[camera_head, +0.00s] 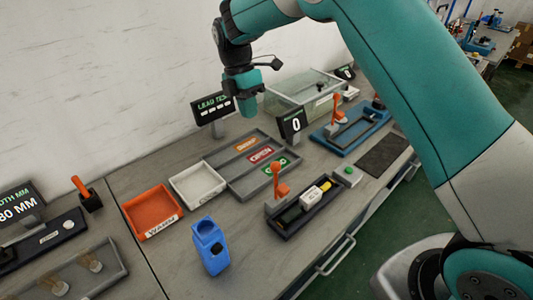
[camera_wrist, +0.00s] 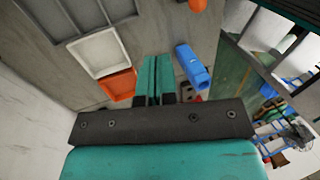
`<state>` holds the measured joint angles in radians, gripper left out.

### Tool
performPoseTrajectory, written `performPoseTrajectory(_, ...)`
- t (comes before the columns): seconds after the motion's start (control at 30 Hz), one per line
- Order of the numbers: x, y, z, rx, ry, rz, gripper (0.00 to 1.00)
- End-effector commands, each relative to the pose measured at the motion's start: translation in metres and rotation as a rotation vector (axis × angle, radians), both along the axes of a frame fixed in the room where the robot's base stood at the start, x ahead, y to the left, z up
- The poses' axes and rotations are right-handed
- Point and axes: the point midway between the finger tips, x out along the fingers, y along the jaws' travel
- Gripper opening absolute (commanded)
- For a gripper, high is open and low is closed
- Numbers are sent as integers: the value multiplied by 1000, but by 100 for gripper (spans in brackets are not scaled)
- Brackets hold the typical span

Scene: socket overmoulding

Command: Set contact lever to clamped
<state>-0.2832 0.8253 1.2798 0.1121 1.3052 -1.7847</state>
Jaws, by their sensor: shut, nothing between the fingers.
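An orange-handled lever (camera_head: 277,178) stands upright at the left end of a dark fixture (camera_head: 290,228) with a white and yellow part (camera_head: 314,195) in it. A second orange-handled lever (camera_head: 336,106) stands on the blue fixture (camera_head: 341,147) further back. I cannot tell which one is the contact lever. My gripper (camera_head: 248,108) is raised above the back of the bench, apart from both levers. In the wrist view, my gripper (camera_wrist: 153,78) has its teal fingers together and empty. An orange knob (camera_wrist: 197,5) shows at that view's top edge.
An orange bin (camera_head: 152,213), a white tray (camera_head: 198,183) and a grey sorting tray (camera_head: 237,172) lie left of the dark fixture. A blue device (camera_head: 210,246) stands in front. A small display (camera_head: 292,124) and a clear box (camera_head: 305,91) are behind.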

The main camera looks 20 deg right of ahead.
Motion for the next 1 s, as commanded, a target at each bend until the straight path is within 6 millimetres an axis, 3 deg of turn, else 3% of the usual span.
performPoseTrajectory(0.23, -7, -3, -21, -1, 5, 1, 0)
performPoseTrajectory(0.6, -26, -10, -95, 0, 4, 1, 0)
performPoseTrajectory(0.8, -51, -21, -100, 0, 1, 0, 0)
performPoseTrajectory(1.0, -61, -25, -105, 0, 0, 0, 0)
